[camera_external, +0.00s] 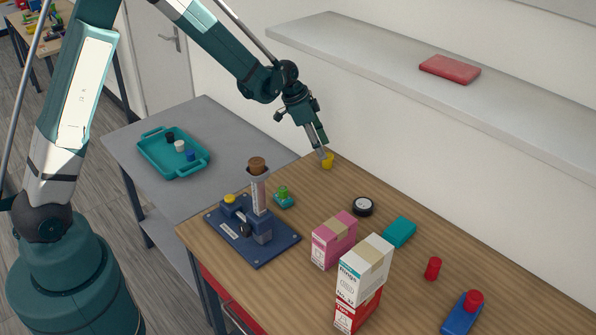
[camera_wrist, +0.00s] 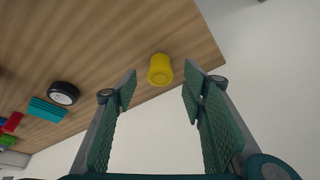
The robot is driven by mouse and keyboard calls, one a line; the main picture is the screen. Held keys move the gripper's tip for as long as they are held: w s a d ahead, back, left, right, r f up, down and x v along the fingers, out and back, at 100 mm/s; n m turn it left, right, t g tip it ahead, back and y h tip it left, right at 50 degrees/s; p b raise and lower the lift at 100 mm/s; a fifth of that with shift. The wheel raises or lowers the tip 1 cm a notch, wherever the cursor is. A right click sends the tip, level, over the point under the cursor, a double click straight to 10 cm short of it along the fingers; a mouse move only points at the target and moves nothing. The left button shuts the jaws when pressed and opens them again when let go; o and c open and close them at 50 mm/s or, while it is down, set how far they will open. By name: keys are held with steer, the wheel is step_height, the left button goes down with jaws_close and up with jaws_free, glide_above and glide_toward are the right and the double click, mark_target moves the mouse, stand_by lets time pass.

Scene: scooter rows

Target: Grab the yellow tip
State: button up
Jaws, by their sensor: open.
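The yellow tip (camera_external: 328,160) is a small yellow cup-like piece on the wooden table near its back edge by the wall. In the wrist view the yellow tip (camera_wrist: 160,70) stands beyond my fingertips, roughly in line with the gap between them. My gripper (camera_external: 322,150) is open and empty, tilted down close to the tip. In the wrist view both green-padded fingers of my gripper (camera_wrist: 158,82) are spread apart. In the external view the fingers overlap part of the tip, and I cannot tell whether they touch it.
A black-and-white wheel (camera_external: 363,206), a teal block (camera_external: 399,232), a pink box (camera_external: 334,240) and a white box (camera_external: 364,270) stand nearer the front. A blue fixture (camera_external: 252,236) is left of them. The wall and shelf (camera_external: 400,60) are behind the tip.

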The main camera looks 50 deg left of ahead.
mark_target(327, 161)
steer(key=shift+x, duration=2.6)
steer(key=shift+w+d, duration=0.1)
steer(key=shift+c, duration=0.2)
steer(key=c, duration=0.9)
